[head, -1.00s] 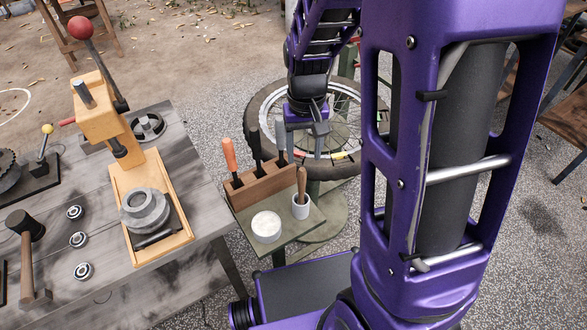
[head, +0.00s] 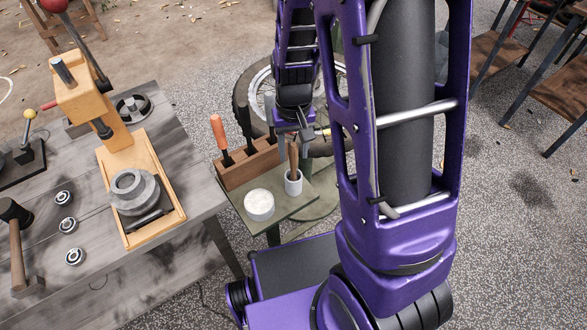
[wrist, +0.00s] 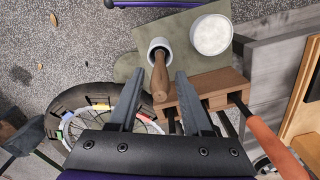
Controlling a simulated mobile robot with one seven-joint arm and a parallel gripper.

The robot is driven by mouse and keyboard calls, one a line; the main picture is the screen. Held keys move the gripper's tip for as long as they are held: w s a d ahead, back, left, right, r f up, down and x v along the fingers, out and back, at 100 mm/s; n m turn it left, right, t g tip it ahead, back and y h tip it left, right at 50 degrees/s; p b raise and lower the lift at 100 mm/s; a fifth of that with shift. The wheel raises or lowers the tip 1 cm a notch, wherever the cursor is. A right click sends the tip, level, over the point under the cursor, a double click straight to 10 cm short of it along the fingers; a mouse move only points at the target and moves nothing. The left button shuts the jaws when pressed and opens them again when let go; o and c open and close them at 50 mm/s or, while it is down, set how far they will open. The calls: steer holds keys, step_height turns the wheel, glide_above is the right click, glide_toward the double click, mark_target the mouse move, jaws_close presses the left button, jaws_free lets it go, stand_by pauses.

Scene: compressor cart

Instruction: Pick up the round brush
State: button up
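The round brush shows as a brown wooden handle (head: 293,157) standing in a small white cup (head: 293,183); its bristle end is hidden inside the cup. In the wrist view the handle (wrist: 160,78) points toward the camera, leaning out of the cup (wrist: 155,45). My gripper (wrist: 157,74) is open, with one dark finger on each side of the handle in the picture. I cannot tell whether the fingers are level with the handle or still above it. In the head view my gripper (head: 303,138) is just above and beside the handle's top.
A wooden tool block (head: 237,170) with an orange-handled tool (head: 219,133) and dark-handled tools stands close beside the cup. A round white tub (head: 259,204) shares the green stand. A spoked wheel (wrist: 92,112) is behind; a workbench with a press (head: 125,150) is at left.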

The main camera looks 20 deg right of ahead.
jaws_close()
steer(key=shift+r, duration=0.15)
